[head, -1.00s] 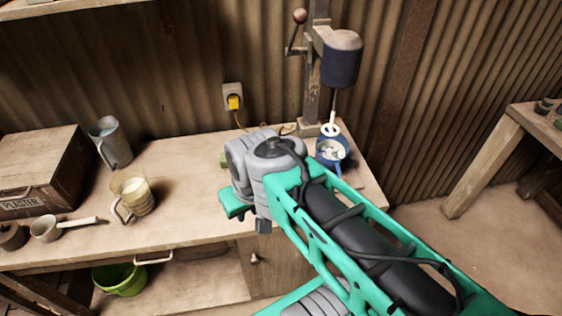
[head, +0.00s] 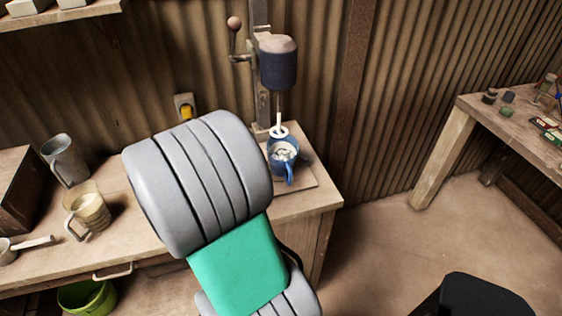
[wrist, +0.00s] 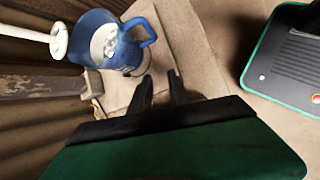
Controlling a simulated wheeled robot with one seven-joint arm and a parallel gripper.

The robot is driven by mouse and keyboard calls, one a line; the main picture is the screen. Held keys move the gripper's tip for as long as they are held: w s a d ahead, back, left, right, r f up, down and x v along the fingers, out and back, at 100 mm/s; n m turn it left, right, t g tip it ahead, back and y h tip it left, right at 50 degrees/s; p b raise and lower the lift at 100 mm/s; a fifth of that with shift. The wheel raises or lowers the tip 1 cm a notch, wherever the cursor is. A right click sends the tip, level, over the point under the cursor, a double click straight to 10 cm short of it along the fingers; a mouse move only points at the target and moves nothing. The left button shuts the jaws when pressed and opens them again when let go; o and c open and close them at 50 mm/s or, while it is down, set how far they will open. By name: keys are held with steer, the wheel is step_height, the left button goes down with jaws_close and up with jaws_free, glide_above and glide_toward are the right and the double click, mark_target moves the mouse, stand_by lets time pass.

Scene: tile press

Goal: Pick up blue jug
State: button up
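The blue jug (head: 281,158) stands upright on the board under the mixer at the right end of the workbench in the head view. It holds a pale, lumpy mix, and its handle faces the front. In the wrist view the jug (wrist: 97,42) is at the upper left, its handle pointing right. My gripper (wrist: 160,82) shows two dark fingers, apart with nothing between them, short of the jug and to the handle's lower right. In the head view my gripper is hidden behind my arm.
The mixer (head: 278,62) hangs above the jug, its white whisk ring (wrist: 59,40) close to the jug's rim. A grey jug (head: 64,160) and a clear measuring jug (head: 88,210) stand on the left of the workbench. A second table (head: 510,125) is at right.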

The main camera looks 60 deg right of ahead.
steer(key=n+g, duration=0.1)
steer(key=g, duration=0.1)
glide_toward(290, 185)
steer(key=shift+n+h, duration=0.3)
steer(key=shift+h, duration=0.1)
steer(key=x, duration=0.8)
steer(key=shift+s+d+r, duration=0.35)
steer(key=shift+a, duration=0.1)
jaws_close()
steer(key=shift+r, duration=0.1)
